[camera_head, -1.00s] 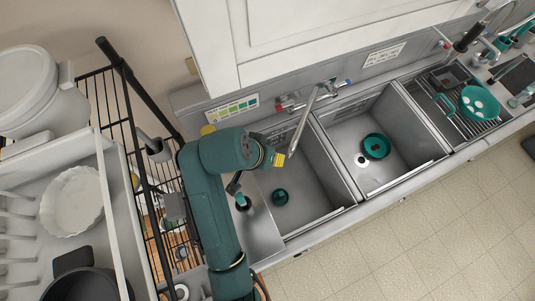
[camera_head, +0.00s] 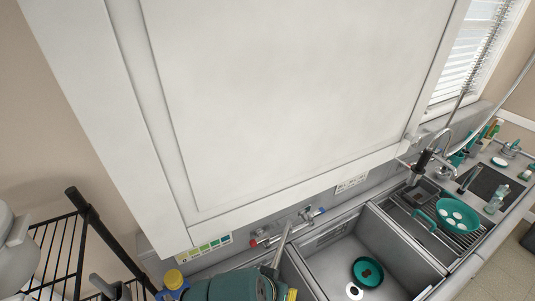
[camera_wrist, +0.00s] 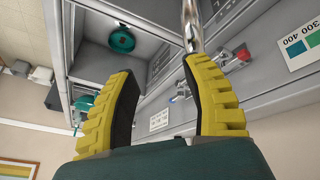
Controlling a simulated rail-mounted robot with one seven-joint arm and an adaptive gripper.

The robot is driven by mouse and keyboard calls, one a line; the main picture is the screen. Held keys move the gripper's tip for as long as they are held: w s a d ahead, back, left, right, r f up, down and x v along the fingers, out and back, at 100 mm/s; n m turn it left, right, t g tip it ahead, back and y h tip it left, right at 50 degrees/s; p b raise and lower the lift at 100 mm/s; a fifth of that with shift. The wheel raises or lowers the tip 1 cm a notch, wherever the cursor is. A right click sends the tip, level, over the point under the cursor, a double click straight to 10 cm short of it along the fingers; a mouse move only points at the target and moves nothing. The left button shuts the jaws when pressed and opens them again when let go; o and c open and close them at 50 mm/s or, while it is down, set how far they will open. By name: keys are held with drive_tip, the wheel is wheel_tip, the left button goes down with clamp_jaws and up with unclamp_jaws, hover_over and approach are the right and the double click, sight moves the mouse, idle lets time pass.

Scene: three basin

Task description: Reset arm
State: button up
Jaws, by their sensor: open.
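My gripper (camera_wrist: 158,72) is open in the wrist view, its two ribbed yellow fingers apart with nothing held between them. A metal faucet spout (camera_wrist: 192,25) passes close by the tip of the right finger. I cannot tell whether they touch. In the head view my teal arm shows only at the bottom edge, beside the faucet (camera_head: 283,240). The rest of my arm is out of the frame there, and only a sliver of yellow from the gripper shows.
A large white cabinet (camera_head: 290,90) hangs over the basins. A basin (camera_head: 335,262) holds a round teal item (camera_head: 367,271). A drying rack (camera_head: 470,238) with a teal pan (camera_head: 458,214) stands right. A black wire shelf (camera_head: 60,240) is at left.

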drive_tip(key=d+r+t, duration=0.2)
drive_tip(key=r+t, duration=0.2)
drive_tip(key=r, duration=0.6)
drive_tip(key=w+d+r+t+y+p, duration=0.15)
drive_tip(key=r+t, duration=0.25)
drive_tip(key=r, duration=0.5)
drive_tip(key=d+r+t, duration=0.2)
drive_tip(key=r+t, duration=0.3)
drive_tip(key=r, duration=0.5)
drive_tip(key=s+a+r+n+t+y, duration=0.1)
drive_tip(key=s+r+t, duration=0.4)
drive_tip(key=r, duration=0.6)
drive_tip(key=shift+s+a+r+n, duration=0.15)
drive_tip(key=shift+s+a+n, duration=0.35)
drive_tip(key=shift+s+n, duration=0.45)
